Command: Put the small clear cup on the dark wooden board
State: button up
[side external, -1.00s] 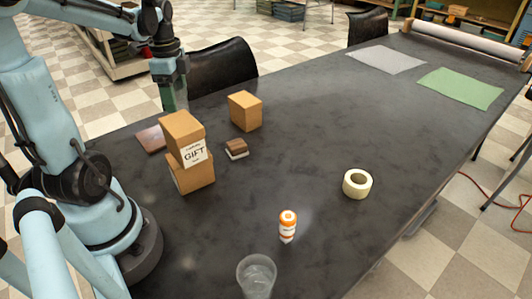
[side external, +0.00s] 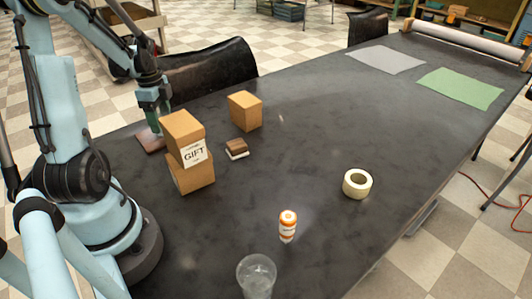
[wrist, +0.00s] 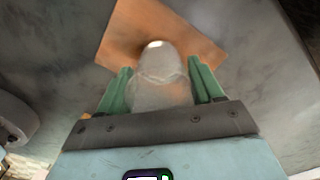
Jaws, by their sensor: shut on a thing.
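My gripper (wrist: 160,88) is shut on the small clear cup (wrist: 160,82), which sits between the two green fingers in the wrist view. The dark wooden board (wrist: 127,38) shows beneath and beyond the cup there, looking orange-brown. In the side view the board (side external: 149,143) lies flat on the table, left of the stacked boxes and partly hidden by them. My gripper (side external: 153,125) is low over the board in that view. The held cup cannot be made out there, and whether it touches the board cannot be told.
Two stacked cardboard boxes (side external: 192,178), one labelled GIFT, stand close beside the board. Another box (side external: 245,111), a brown-and-white block (side external: 237,149), a tape roll (side external: 357,184), an orange-capped bottle (side external: 287,226) and another clear cup (side external: 256,276) stand on the table. The table's middle is clear.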

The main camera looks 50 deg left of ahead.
jog(key=shift+f, duration=0.15)
jog(key=o, duration=1.1)
jog(key=shift+o, duration=0.2)
notch_tip(320, 180, up, 12)
jog(key=w+d+n+t, duration=0.2)
jog(key=d+n, duration=0.1)
jog(key=d, duration=0.7)
jog(key=w+d+f+n+t, duration=0.1)
jog(key=w+d+n+t, duration=0.1)
jog(key=d, duration=0.8)
jog(key=w+d+n+t, duration=0.3)
jog(key=d+n, duration=0.1)
jog(key=d, duration=0.6)
jog(key=shift+f, duration=0.15)
